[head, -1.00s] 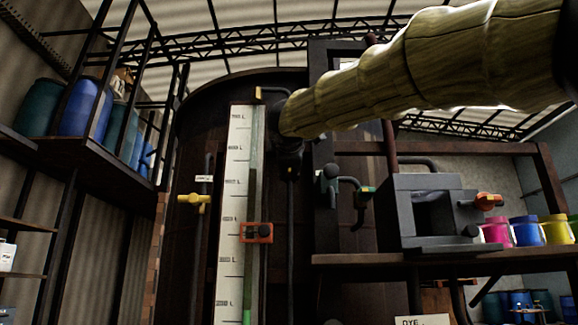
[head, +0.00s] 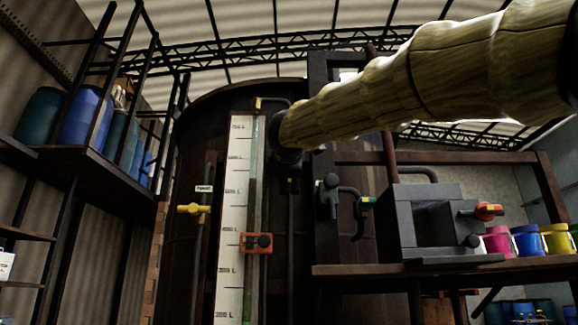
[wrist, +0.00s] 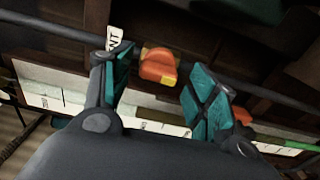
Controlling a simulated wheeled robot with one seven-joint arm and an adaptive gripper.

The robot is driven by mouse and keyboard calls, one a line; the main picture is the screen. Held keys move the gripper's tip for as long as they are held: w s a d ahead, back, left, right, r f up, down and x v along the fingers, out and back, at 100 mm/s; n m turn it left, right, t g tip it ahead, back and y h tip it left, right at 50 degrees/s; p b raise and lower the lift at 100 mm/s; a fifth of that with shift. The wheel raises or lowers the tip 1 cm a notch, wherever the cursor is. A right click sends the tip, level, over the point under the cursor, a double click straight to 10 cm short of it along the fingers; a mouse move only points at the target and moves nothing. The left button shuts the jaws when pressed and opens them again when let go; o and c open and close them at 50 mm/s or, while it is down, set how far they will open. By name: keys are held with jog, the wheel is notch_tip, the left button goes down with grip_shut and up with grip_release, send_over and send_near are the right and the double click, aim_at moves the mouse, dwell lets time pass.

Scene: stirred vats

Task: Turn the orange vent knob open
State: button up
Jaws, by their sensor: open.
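The orange vent knob (wrist: 158,68), with a yellow patch on its lower right, shows in the wrist view on a dark pipe. A white label (wrist: 113,38) ending in "NT" stands at its upper left. My gripper (wrist: 158,60) is open, with one teal-padded finger on each side of the knob in the picture. I see no contact, and the remaining depth is hard to judge. In the head view my arm's dark end (head: 287,157) is in front of the tank, right of the white gauge scale (head: 235,190). The vent knob is not visible there.
A yellow valve (head: 193,209) sits left of the scale, and an orange slider (head: 256,242) is on it.

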jog(key=s, duration=1.1)
jog(key=shift+s, duration=0.35)
jog(key=shift+d, duration=0.1)
